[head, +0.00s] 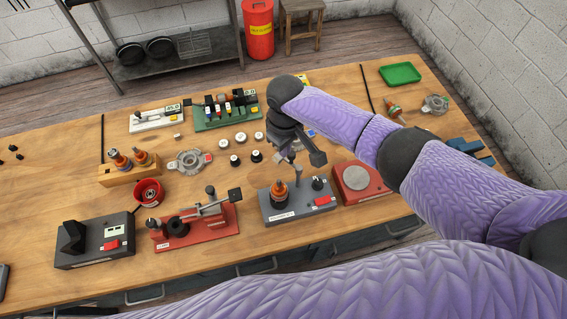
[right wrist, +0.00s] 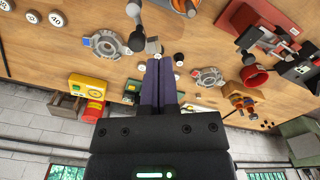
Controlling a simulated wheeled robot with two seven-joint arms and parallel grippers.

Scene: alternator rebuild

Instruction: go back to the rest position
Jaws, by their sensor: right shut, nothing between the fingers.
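My right gripper (head: 293,158) hangs over the workbench (head: 65,150), just behind the grey tester that carries an orange and copper rotor (head: 279,191). In the right wrist view its two dark fingers (right wrist: 158,82) lie together, shut with nothing between them. In the head view my right arm reaches in from the right and partly hides the middle of the bench. My left gripper does not show in either view.
A red press (head: 200,227) and a grey box (head: 92,243) stand at the front left. A red scale-like unit (head: 362,182) stands right of the rotor tester. Several small round parts (head: 234,160) lie behind. A green tray (head: 400,74) sits at the back right.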

